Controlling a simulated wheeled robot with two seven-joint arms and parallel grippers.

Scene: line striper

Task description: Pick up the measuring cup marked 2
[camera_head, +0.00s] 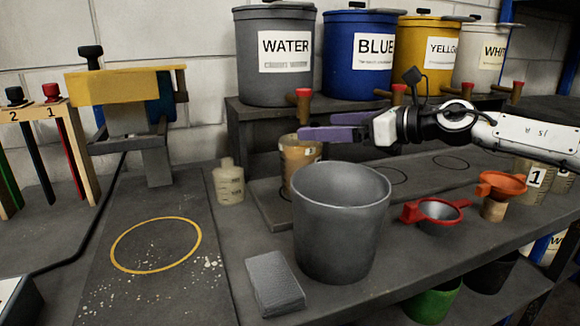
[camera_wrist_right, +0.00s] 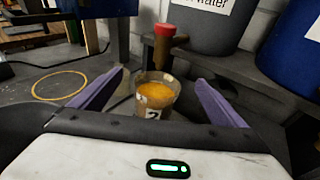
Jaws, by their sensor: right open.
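The measuring cup marked 2 (camera_wrist_right: 155,97) is a clear cup with orange-yellow contents, upright under a red-handled tap. It stands between my open fingers in the right wrist view, the 2 partly cut off by my gripper body. In the head view the cup (camera_head: 299,158) is behind the grey bucket, which hides its lower part. My right gripper (camera_head: 318,131), with purple fingers, comes in from the right at the cup's upper part. It also shows in the wrist view (camera_wrist_right: 160,80), open and empty. I cannot tell whether a finger touches the cup. My left gripper is not in view.
A large grey bucket (camera_head: 341,225) stands in front of the cup. Paint drums, including WATER (camera_head: 274,75), stand behind on a shelf.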

